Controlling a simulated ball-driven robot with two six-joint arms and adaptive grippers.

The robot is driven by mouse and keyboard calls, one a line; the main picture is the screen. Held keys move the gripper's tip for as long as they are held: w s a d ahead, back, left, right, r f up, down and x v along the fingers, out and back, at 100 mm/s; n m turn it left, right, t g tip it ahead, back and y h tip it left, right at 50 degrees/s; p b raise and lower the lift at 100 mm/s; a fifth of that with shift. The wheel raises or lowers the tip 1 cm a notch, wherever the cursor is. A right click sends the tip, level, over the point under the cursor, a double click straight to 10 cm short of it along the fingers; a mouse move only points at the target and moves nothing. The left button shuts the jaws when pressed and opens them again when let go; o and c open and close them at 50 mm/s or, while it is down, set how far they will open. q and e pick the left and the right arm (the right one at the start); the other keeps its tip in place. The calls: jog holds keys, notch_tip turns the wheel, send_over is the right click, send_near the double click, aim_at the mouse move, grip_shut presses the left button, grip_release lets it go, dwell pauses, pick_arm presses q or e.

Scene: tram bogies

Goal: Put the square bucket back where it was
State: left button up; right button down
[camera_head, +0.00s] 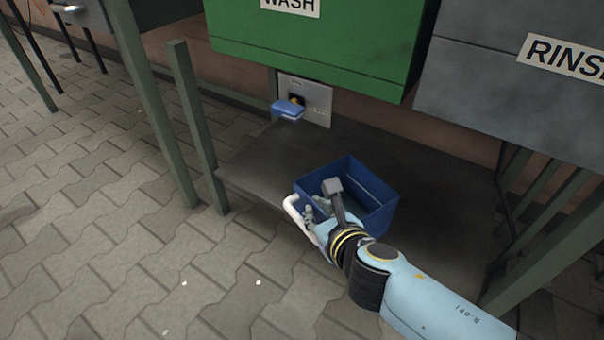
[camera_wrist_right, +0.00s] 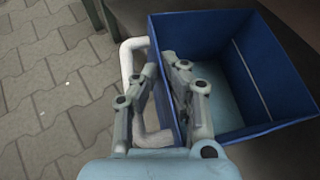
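The square bucket (camera_head: 373,190) is a blue open-topped box on the dark low shelf under the sinks. Its white handle (camera_head: 292,212) sticks out on its left side. The bucket fills much of the right wrist view (camera_wrist_right: 275,75), where the handle (camera_wrist_right: 127,62) shows left of the fingers. My right gripper (camera_wrist_right: 160,64) has one finger inside the bucket and one outside, between handle and wall. The fingertips are drawn together on the rim of that wall. The bucket looks empty and upright. My left gripper is not in view.
A green WASH basin (camera_head: 310,45) and a grey RINSE basin (camera_head: 510,85) hang above the dark shelf (camera_head: 250,170). A blue object (camera_head: 288,108) sits at a wall plate behind. Green posts (camera_head: 195,125) stand at left. The shelf left of the bucket is free.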

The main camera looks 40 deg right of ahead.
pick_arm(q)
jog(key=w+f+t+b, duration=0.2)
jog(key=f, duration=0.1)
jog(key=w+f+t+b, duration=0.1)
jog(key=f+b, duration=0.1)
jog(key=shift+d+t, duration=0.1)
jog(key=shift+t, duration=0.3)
pick_arm(e)
jog(key=w+d+f, duration=0.1)
jog(key=w, duration=0.6)
jog(key=w+d+f, duration=0.2)
jog(key=w, duration=0.5)
jog(key=shift+d+f, duration=0.2)
jog(key=shift+d, duration=0.1)
jog(key=shift+w, duration=0.1)
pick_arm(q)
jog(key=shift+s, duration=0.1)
pick_arm(e)
jog(key=shift+f, duration=0.15)
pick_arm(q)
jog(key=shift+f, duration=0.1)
pick_arm(e)
jog(key=c, duration=1.5)
grip_release()
